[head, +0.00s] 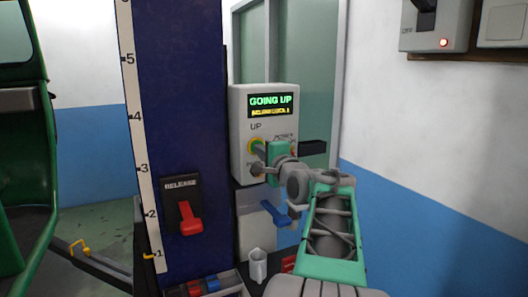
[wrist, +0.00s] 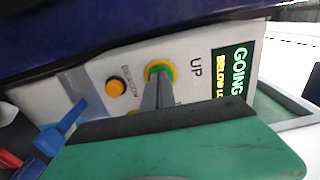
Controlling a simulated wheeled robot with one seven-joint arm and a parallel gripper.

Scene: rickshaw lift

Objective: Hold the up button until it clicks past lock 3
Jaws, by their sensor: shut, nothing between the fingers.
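The pale control box (head: 237,128) stands beside the blue lift column (head: 185,95). Its display (head: 270,105) reads "GOING UP", with a yellow line below that appears to say below lock 1. The green up button (wrist: 158,70), in a yellow ring, sits under the "UP" label. My gripper (head: 259,148) is shut and empty, its fingertips against the up button. In the wrist view the fingers partly cover the button. The white scale (head: 133,110) on the column shows numbers, and a yellow pointer (head: 149,256) sits near 1.
An orange button (wrist: 116,87) is beside the up button. A red release lever (head: 187,220) is on the column, and a blue lever (head: 273,212) is below the box. The green rickshaw (head: 40,170) stands left, near a lift arm (head: 92,262). A white cup (head: 258,267) stands below.

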